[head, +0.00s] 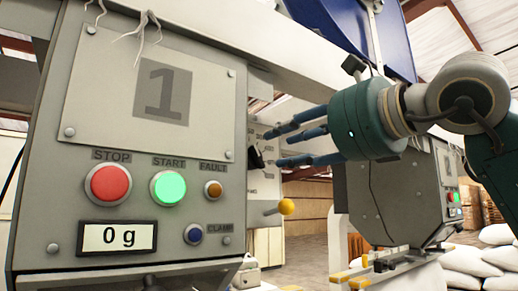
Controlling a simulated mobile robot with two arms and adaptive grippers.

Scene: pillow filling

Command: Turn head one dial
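Head one is the large grey control box with a plate marked 1 (90,95) at the left. Its dial, a black knob (256,158) with a marked scale around it, is on the box's right-hand side face. My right gripper (273,148) comes in from the right, with its blue fingers pointing left at the dial. The fingers are spread apart, some above the knob's height and some at or below it, with a gap between them. I cannot tell whether a fingertip touches the knob. My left gripper is not in view.
Head one's front has a red STOP button (110,183), a lit green START button (167,187), an amber FAULT lamp (213,189), a blue CLAMP button (194,234) and a 0 g display (117,237). A yellow-knobbed lever (286,207) sticks out below the dial. A second machine (395,200) stands behind.

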